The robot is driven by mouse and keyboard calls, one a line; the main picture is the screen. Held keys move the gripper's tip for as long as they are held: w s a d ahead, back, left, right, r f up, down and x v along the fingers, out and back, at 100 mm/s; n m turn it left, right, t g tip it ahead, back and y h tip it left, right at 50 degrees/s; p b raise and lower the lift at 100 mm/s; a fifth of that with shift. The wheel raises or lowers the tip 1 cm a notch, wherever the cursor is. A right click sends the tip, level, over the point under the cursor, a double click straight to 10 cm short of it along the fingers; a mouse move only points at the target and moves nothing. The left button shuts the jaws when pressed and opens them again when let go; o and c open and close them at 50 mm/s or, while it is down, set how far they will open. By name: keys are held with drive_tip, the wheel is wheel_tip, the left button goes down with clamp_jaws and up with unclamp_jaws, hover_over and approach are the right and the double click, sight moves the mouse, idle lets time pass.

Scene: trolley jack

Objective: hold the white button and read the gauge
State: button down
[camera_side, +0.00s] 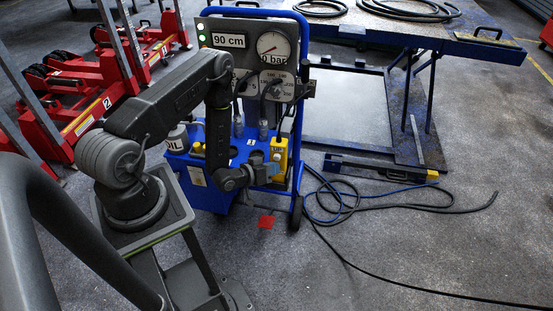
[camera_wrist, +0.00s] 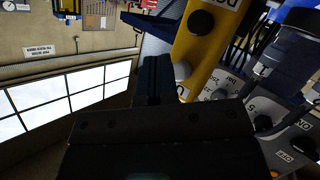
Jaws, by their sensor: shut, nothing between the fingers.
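A yellow hand control (camera_side: 279,157) hangs on the front of the blue trolley. In the wrist view the yellow control (camera_wrist: 208,48) shows a black button (camera_wrist: 201,23) and, below it, the white button (camera_wrist: 183,70). My gripper (camera_side: 268,170) is shut and empty, just in front of the control's lower part. In the wrist view its dark fingers (camera_wrist: 154,78) are close beside the white button; I cannot tell if they touch it. The round gauge (camera_side: 273,45) is on the top panel, with its label reading 0 bar. A display (camera_side: 229,41) reads 90 cm.
The blue trolley (camera_side: 215,190) carries an oil bottle (camera_side: 178,138) and cables. Red jacks (camera_side: 90,95) stand at left. A lift table (camera_side: 400,35) is at right, with hoses (camera_side: 345,205) on the floor. A red patch (camera_side: 266,222) lies before the trolley.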

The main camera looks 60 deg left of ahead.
drive_tip(key=shift+w+a, duration=0.25)
drive_tip(key=shift+w+a, duration=0.45)
idle(1.7)
idle(1.2)
drive_tip(key=shift+s+d, duration=0.7)
drive_tip(key=shift+d, duration=0.05)
drive_tip(key=shift+s+d, duration=0.1)
drive_tip(key=shift+s+d, duration=1.7)
idle(1.9)
